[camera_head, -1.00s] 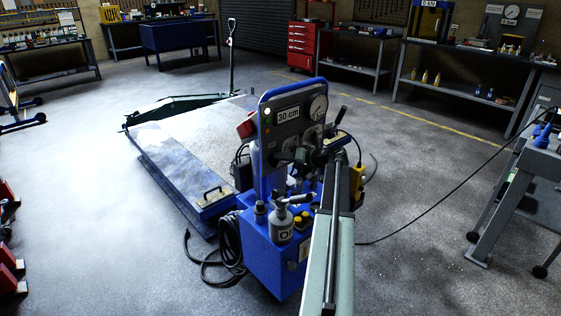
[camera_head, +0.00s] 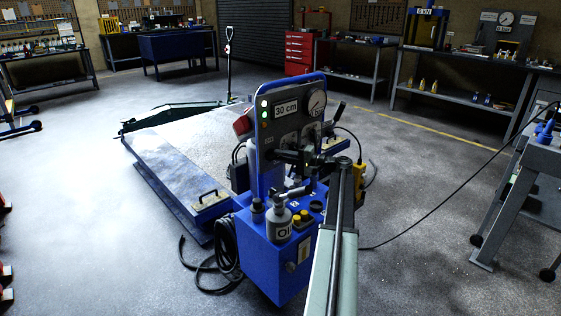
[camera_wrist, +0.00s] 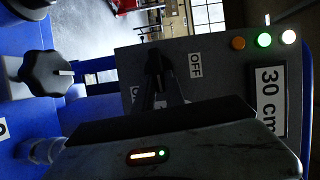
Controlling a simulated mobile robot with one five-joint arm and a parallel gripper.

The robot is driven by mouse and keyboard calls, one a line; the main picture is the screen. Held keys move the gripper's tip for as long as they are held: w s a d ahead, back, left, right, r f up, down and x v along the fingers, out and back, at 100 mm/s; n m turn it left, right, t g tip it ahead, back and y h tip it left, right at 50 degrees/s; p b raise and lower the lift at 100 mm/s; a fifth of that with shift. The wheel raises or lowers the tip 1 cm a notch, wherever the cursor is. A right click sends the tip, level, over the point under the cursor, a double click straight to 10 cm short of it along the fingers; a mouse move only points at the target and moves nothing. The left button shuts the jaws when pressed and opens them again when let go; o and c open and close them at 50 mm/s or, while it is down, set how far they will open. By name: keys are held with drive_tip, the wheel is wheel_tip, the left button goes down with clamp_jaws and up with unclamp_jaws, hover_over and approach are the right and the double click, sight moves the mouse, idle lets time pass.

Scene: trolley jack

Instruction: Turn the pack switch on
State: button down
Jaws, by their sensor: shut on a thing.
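The blue power pack (camera_head: 272,262) stands in the middle of the head view, with a dark upright panel (camera_head: 291,98) carrying a "30 cm" display and a round gauge. My gripper (camera_head: 283,157) is at the front of this panel. In the wrist view my gripper (camera_wrist: 157,75) is shut on the pack switch, which its dark fingers mostly hide. An "OFF" label (camera_wrist: 195,65) shows beside the fingers, and an "ON" label (camera_wrist: 136,95) is partly covered. The switch's exact angle cannot be told. A green lamp (camera_wrist: 264,40) and a white lamp (camera_wrist: 288,36) are bright; an amber lamp (camera_wrist: 238,43) is dimmer.
An oil bottle (camera_head: 278,225) stands on the pack. A low blue lift platform (camera_head: 180,190) lies behind it. A cable runs right to a grey stand (camera_head: 515,190).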

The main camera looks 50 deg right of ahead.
drive_tip(key=shift+f+m+b, duration=0.1)
drive_tip(key=shift+m+b, duration=0.25)
drive_tip(key=shift+m, duration=0.15)
drive_tip(key=c, duration=1.4)
unclamp_jaws()
drive_tip(key=v, duration=0.7)
drive_tip(key=shift+s+f, duration=0.15)
drive_tip(key=shift+s, duration=0.2)
drive_tip(key=shift+d, duration=0.15)
